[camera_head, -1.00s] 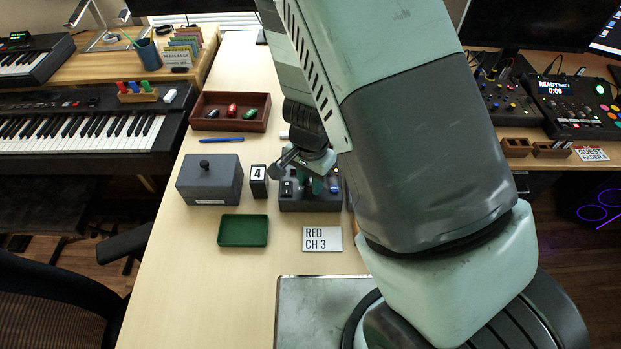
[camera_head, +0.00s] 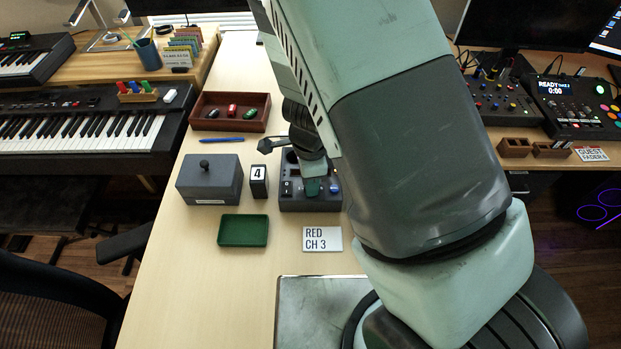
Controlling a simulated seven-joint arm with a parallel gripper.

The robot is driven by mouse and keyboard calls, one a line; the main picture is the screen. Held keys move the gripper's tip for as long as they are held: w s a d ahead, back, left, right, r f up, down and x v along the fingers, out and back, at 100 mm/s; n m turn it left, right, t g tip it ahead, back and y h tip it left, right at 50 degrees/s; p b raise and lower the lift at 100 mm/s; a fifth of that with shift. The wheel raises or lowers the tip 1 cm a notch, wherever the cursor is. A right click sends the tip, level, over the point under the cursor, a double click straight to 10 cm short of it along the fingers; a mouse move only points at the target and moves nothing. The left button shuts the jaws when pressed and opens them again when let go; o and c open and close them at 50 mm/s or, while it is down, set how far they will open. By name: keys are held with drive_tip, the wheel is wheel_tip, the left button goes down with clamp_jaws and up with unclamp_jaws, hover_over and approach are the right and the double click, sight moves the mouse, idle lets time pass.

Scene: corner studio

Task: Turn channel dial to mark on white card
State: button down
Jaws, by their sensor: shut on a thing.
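The white card (camera_head: 321,239) lies flat on the table and reads "RED CH 3". Behind it stands a dark control box (camera_head: 298,205) with a black switch (camera_head: 287,188) at its left and a blue knob (camera_head: 334,188) at its right. My gripper (camera_head: 312,190) is low over the middle of this box, between the switch and the knob. It is shut on what seems to be the channel dial. The dial and its marks are hidden by my gripper and too small to read.
A black block marked 4 (camera_head: 259,181) and a grey lidded box (camera_head: 209,181) stand left of the control box. An empty green tray (camera_head: 243,243) lies in front. A brown tray (camera_head: 207,124) with small coloured cars and a blue pen (camera_head: 222,140) are behind.

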drive_tip(key=shift+m, duration=0.3)
drive_tip(key=c, duration=0.9)
unclamp_jaws()
drive_tip(key=shift+o, duration=0.2)
wheel_tip(320, 180, up, 11)
drive_tip(key=s+d+r+n+t, duration=0.2)
drive_tip(key=s+r+n, duration=0.3)
drive_tip(key=r, duration=0.4)
drive_tip(key=s+d+r+n+t, duration=0.1)
drive_tip(key=s+d+r+n, duration=0.4)
drive_tip(key=r, duration=0.3)
drive_tip(key=s+d+r+n+t, duration=0.2)
drive_tip(key=s+d+r+n, duration=0.2)
drive_tip(key=r+n, duration=0.3)
wheel_tip(320, 180, up, 3)
drive_tip(key=shift+s+f+t, duration=0.2)
drive_tip(key=shift+s+t, duration=0.1)
drive_tip(key=shift+s, duration=0.2)
